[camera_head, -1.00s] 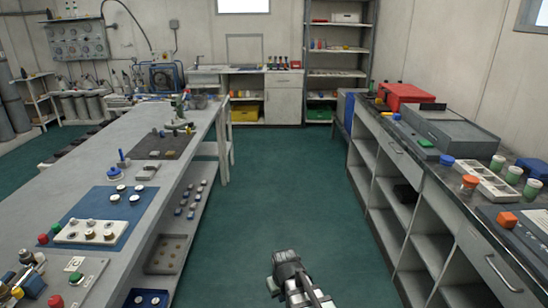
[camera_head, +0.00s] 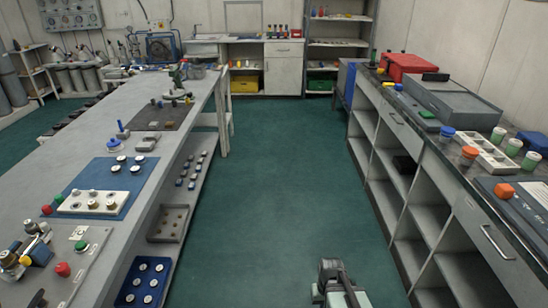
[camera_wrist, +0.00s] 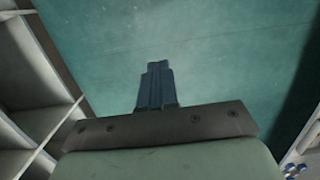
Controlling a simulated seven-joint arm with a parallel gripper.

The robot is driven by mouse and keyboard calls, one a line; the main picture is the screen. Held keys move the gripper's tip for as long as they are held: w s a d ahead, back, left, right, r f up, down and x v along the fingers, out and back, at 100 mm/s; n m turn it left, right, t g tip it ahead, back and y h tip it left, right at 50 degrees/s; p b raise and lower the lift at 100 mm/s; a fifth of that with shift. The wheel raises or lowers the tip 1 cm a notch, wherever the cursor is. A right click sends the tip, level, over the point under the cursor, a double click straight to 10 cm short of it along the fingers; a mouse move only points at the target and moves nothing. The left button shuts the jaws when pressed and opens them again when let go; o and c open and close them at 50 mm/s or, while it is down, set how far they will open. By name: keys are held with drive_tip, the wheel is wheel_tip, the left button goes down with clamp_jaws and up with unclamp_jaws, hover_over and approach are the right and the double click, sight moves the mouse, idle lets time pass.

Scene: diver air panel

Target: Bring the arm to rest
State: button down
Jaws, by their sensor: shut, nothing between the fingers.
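My gripper (camera_wrist: 156,72) shows in the wrist view with its dark fingers together and nothing between them. It points at the green floor and touches nothing there. In the head view only part of my arm shows at the bottom edge, right of centre, over the aisle; the fingertips cannot be made out in that view.
A long grey bench (camera_head: 120,225) with a blue mat (camera_head: 72,208) runs along the left. A counter with open shelves (camera_head: 405,215) runs along the right, bearing a grey case (camera_head: 450,100) and a red case (camera_head: 405,65). The green floor (camera_head: 280,190) between them is clear.

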drive_tip(key=s+f+g, duration=0.2)
drive_tip(key=s+f, duration=0.5)
drive_tip(key=s, duration=0.5)
drive_tip(key=s+f+g, duration=0.3)
drive_tip(key=s+f, duration=0.4)
drive_tip(key=s, duration=0.5)
drive_tip(key=shift+s+f, duration=0.4)
drive_tip(key=c, duration=1.8)
unclamp_jaws()
